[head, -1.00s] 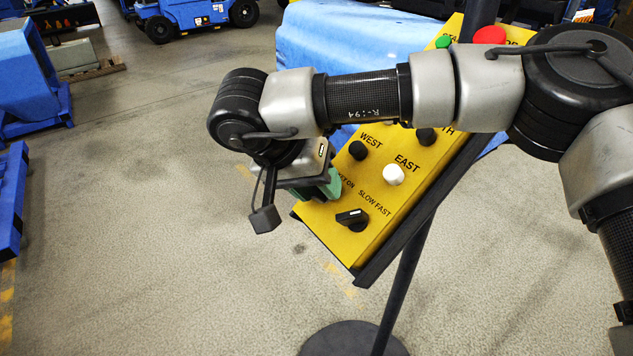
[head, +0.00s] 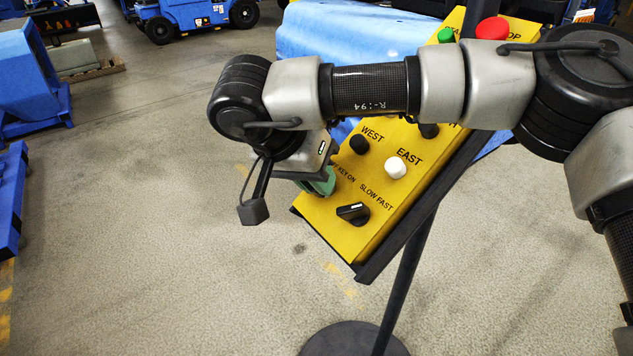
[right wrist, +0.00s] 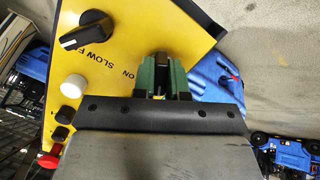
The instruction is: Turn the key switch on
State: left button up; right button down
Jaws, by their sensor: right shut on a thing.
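The yellow control panel (head: 325,220) stands tilted on a dark post. Its key switch is hidden behind my right gripper (head: 322,186), beside the printed words "KEY ON". In the right wrist view the green fingers of my right gripper (right wrist: 162,78) are close together at the panel's edge area, shut on the key, of which only a small bit shows between them. The black slow/fast selector knob (head: 353,212) is just right of and below the gripper; it also shows in the right wrist view (right wrist: 86,30). My left gripper is not in view.
A white east button (head: 396,167), a black west button (head: 359,144), a green button (head: 446,35) and a red stop button (head: 493,28) sit on the panel. A blue machine body (head: 335,40) is behind. Open floor lies to the left.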

jog(key=m+b, duration=0.1)
jog(key=m, duration=0.1)
jog(key=m+b, duration=0.2)
jog(key=shift+f, duration=0.3)
pick_arm(q)
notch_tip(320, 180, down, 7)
jog(key=b, duration=0.4)
pick_arm(e)
jog(key=m, duration=0.4)
jog(key=shift+m+t+y, duration=0.3)
jog(key=shift+t+y, duration=0.1)
jog(key=m+b, duration=0.2)
jog(key=m, duration=0.2)
jog(key=shift+s+t+b, duration=0.1)
jog(key=shift+t+b, duration=0.3)
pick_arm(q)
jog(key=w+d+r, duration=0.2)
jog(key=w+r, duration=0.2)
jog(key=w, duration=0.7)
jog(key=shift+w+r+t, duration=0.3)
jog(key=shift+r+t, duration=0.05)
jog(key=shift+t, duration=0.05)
pick_arm(e)
jog(key=shift+r+m, duration=0.1)
jog(key=shift+m, duration=0.3)
jog(key=c, duration=1.2)
grip_release()
jog(key=shift+s+r, duration=0.1)
jog(key=shift+o, duration=0.2)
jog(key=shift+w, duration=0.2)
